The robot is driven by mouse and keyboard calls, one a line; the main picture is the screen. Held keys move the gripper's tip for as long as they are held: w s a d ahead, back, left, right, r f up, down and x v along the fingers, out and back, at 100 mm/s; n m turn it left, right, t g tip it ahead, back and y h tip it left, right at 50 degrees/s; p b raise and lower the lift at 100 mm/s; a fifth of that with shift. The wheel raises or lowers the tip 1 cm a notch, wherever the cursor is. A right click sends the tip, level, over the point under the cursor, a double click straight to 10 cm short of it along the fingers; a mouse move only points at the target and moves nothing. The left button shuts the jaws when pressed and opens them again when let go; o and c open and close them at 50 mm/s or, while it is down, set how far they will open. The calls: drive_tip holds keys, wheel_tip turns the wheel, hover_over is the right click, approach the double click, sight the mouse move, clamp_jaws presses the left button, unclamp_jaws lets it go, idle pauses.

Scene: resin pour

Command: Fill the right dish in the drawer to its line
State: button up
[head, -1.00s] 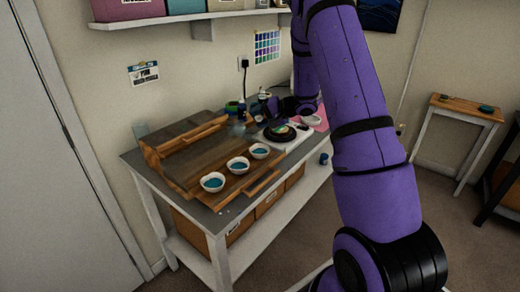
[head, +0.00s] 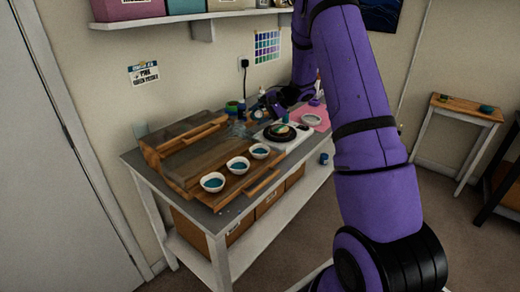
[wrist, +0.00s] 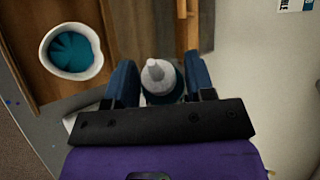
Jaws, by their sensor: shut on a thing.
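Three white dishes with teal contents stand in a row in the open wooden drawer: the left dish (head: 213,182), the middle dish (head: 238,165) and the right dish (head: 260,151). My gripper (head: 265,101) is over the back of the bench, behind and above the right dish. In the wrist view my gripper (wrist: 160,82) is shut on a bottle with a pale grey nozzle (wrist: 157,72) and a dark teal body, mostly hidden by the jaws. A dish (wrist: 72,50), apparently the right one, lies to the left of the bottle there. Its line cannot be made out.
A round dark turntable (head: 280,133) with a colourful piece stands on a white base right of the drawer. A pink mat (head: 318,114) carries a pale dish (head: 311,120). Small pots (head: 232,107) stand by the wall. A wooden side table (head: 468,109) is far right.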

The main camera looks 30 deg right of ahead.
drive_tip(key=shift+r+m+g, duration=0.2)
drive_tip(key=shift+m+g, duration=0.3)
drive_tip(key=shift+g, duration=0.1)
drive_tip(key=shift+r+m+g+y, duration=0.2)
drive_tip(key=shift+m+g+y, duration=0.2)
drive_tip(key=shift+m+g, duration=0.15)
drive_tip(key=m+g, duration=0.1)
drive_tip(key=r+m+g+y, duration=0.1)
drive_tip(key=g, duration=0.1)
drive_tip(key=shift+y, duration=0.3)
drive_tip(key=shift+m, duration=0.25)
